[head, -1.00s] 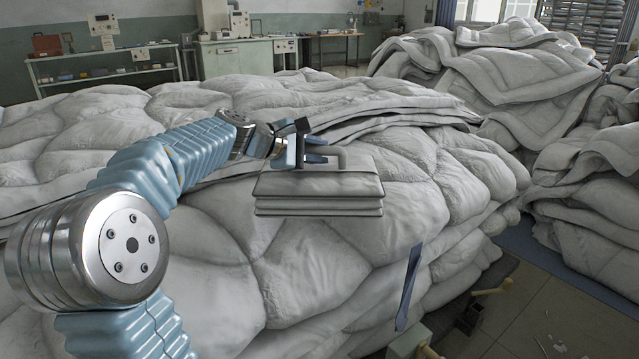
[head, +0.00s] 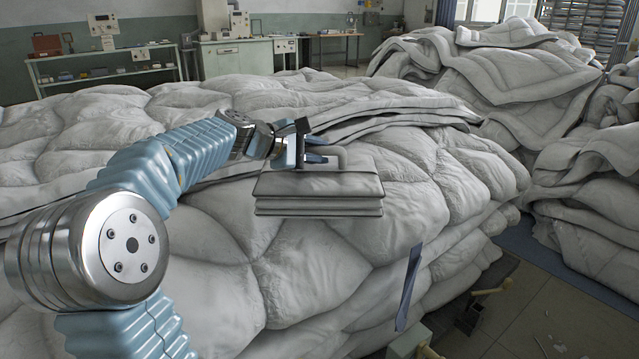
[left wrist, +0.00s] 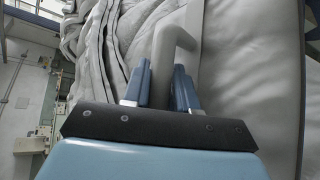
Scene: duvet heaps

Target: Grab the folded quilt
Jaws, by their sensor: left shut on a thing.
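The folded quilt (head: 318,190) is a small grey layered stack with a grey handle (head: 343,158) on top. It sits at the front edge of a large heap of pale duvets. My left gripper (head: 316,158) is at the top of the quilt, shut on the handle. In the left wrist view, the blue fingers of my left gripper (left wrist: 174,88) stand on both sides of the bent grey handle (left wrist: 163,55). The handle's lower part is hidden between the fingers. My right gripper is not in view.
The large duvet heap (head: 300,270) fills the foreground. More duvets (head: 510,80) are piled at the right. Shelves (head: 105,70) and a cabinet (head: 235,58) stand at the back wall.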

